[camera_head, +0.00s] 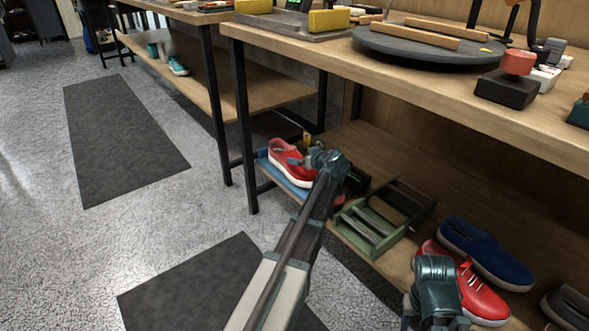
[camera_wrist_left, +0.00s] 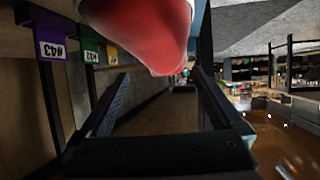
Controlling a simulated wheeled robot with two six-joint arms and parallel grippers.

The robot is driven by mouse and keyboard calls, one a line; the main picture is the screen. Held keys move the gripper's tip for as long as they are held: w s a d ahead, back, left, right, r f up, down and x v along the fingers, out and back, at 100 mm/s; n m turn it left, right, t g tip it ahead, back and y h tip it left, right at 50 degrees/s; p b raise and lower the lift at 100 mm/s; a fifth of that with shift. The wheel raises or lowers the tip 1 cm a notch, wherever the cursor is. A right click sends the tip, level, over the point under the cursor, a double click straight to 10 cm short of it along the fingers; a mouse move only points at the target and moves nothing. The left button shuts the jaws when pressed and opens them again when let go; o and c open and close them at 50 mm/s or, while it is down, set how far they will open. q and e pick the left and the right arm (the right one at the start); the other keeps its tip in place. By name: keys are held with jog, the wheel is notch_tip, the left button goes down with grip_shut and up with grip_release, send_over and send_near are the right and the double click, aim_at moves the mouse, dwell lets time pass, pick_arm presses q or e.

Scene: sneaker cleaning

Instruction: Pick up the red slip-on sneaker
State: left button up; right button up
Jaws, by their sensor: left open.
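A red slip-on sneaker (camera_head: 287,160) with a white sole sits on a blue tray (camera_head: 287,183) at the left end of the lower shelf. My left gripper (camera_wrist_left: 160,75) is open beside the shoe's right end in the head view, where my wrist hides its fingers. In the left wrist view the red shoe (camera_wrist_left: 150,30) fills the top middle, just beyond the two spread fingers, with nothing held between them. Part of my right arm shows at the lower right of the head view, but its jaws do not.
A green slatted crate (camera_head: 372,237) stands on the shelf right of my left gripper. Another red shoe (camera_head: 481,302) and a blue slip-on (camera_head: 487,252) lie further right. The workbench (camera_head: 400,75) overhangs the shelf, with a black leg (camera_head: 243,130) near the tray.

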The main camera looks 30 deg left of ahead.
aim_at(297, 156)
pick_arm(q)
jog(key=b+x, duration=0.2)
jog(key=x, duration=0.3)
jog(key=shift+a+f, duration=0.1)
jog(key=shift+s, duration=0.1)
grip_shut()
dwell(0.3)
